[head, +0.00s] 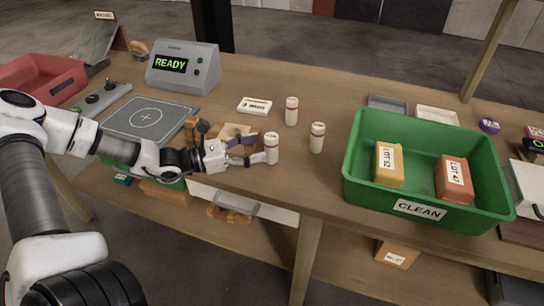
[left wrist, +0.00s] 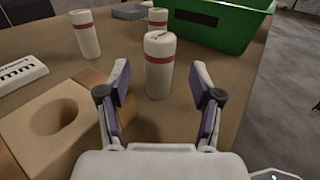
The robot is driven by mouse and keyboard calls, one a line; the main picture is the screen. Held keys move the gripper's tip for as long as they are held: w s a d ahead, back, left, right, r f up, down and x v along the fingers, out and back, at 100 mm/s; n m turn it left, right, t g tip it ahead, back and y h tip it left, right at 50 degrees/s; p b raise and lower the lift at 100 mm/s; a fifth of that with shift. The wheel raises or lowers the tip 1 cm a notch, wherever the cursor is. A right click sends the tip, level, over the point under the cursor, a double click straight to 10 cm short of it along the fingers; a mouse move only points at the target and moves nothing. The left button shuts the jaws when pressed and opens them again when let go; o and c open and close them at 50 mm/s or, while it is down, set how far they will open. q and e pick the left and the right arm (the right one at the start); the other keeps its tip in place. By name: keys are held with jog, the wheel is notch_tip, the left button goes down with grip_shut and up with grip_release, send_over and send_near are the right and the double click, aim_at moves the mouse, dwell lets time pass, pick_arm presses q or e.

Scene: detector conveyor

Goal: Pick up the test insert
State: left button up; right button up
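Three white cylinders with red bands, the likely test inserts, stand upright on the table. The nearest cylinder (head: 271,148) is right in front of my left gripper (head: 256,150). In the left wrist view this nearest cylinder (left wrist: 159,75) stands between and slightly beyond the fingertips, with a gap on both sides. My left gripper is open and empty, low over the table. The other two cylinders stand behind it, one at the back (head: 291,111) and one to the right (head: 317,138). No marking tells me which is which. My right gripper is not in view.
A wooden block with a round hole (left wrist: 50,112) lies left of the gripper. A white lettered block (head: 254,105) lies behind. A green CLEAN bin (head: 419,208) with two packs stands right. A READY box (head: 183,67) and grey plate (head: 148,118) are left.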

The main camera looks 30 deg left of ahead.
aim_at(271, 143)
pick_arm(q)
jog(key=b+x, duration=0.2)
jog(key=x, duration=0.2)
jog(key=shift+w+d, duration=0.25)
jog(key=shift+w, duration=0.1)
jog(key=shift+s+a, duration=0.1)
grip_shut()
jog(key=shift+r, duration=0.15)
